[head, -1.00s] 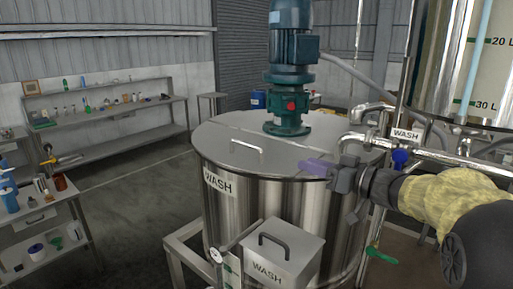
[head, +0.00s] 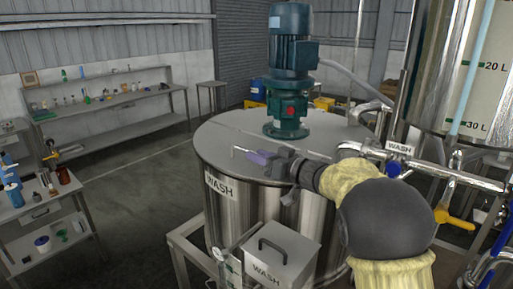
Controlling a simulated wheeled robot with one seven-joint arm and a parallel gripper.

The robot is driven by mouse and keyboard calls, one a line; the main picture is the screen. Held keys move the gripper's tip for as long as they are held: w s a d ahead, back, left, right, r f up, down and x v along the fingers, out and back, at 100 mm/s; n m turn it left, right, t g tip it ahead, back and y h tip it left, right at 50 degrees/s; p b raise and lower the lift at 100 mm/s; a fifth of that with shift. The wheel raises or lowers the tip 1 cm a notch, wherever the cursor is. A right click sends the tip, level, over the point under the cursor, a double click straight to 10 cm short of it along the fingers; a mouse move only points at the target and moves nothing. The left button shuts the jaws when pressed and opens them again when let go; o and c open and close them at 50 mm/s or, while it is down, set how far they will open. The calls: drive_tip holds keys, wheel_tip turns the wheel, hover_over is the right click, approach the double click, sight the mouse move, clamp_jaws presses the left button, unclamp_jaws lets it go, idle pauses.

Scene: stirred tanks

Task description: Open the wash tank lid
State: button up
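The wash tank (head: 230,215) is a steel drum with a WASH label on its front. Its lid (head: 222,140) lies flat and closed on top. The lid handle (head: 236,149) is a small metal bar on the front half of the lid, with its right part hidden by my gripper.
A green motor (head: 290,70) stands on the tank top just behind my gripper. A WASH box (head: 280,258) with a black handle sits in front of the tank. Pipes with a WASH tag (head: 400,148) and a yellow valve handle (head: 455,218) are at right. Open floor lies left.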

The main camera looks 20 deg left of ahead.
drive_tip(key=shift+x, duration=0.75)
clamp_jaws()
drive_tip(key=shift+s+r+p, duration=0.1)
drive_tip(key=shift+r+p, duration=0.1)
drive_tip(key=shift+p, duration=0.1)
